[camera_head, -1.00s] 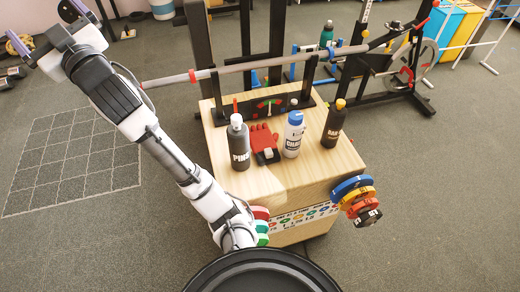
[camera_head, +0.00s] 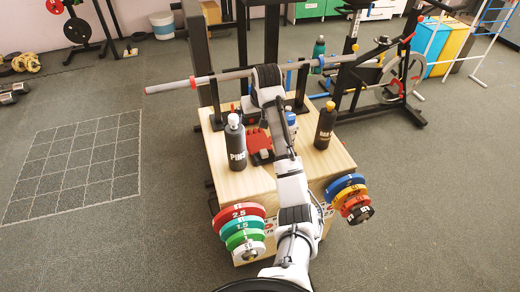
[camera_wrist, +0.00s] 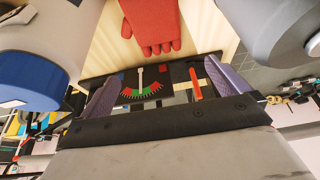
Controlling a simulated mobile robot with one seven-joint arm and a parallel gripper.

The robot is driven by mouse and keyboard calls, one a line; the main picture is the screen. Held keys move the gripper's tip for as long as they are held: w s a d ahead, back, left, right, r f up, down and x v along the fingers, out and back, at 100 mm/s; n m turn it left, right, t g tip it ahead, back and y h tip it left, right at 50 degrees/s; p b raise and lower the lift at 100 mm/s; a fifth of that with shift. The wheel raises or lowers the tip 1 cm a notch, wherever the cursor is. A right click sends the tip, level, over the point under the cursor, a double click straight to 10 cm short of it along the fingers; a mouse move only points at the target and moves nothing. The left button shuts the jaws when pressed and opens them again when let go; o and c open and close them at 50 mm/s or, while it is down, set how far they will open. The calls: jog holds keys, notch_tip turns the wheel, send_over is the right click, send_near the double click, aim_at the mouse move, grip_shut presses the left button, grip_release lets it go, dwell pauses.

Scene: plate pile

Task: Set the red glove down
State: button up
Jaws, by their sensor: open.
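The red glove (camera_head: 256,142) lies on top of the wooden box (camera_head: 238,183), beside the dark grey bottle. My arm partly covers that area in the head view. In the wrist view the glove (camera_wrist: 152,24) is at the top, cut off by the frame, fingers pointing down toward the gauge panel. My gripper (camera_wrist: 163,70) has its two purple fingers spread apart with nothing held between them. The glove lies beyond the fingertips in the wrist view, apart from them. The fingers are hidden behind my arm in the head view.
A dark grey bottle (camera_head: 235,143) and a brown bottle (camera_head: 325,125) flank the glove area. A blue-capped bottle (camera_wrist: 30,80) is close on the wrist view's left. A gauge panel (camera_wrist: 140,92) stands near my fingers. A barbell (camera_head: 215,77) crosses behind. Coloured plates (camera_head: 240,225) hang in front.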

send_near(255, 136)
jog(key=shift+x, duration=4.4)
jog(key=c, duration=1.1)
jog(key=shift+r, duration=0.15)
jog(key=shift+c, duration=0.2)
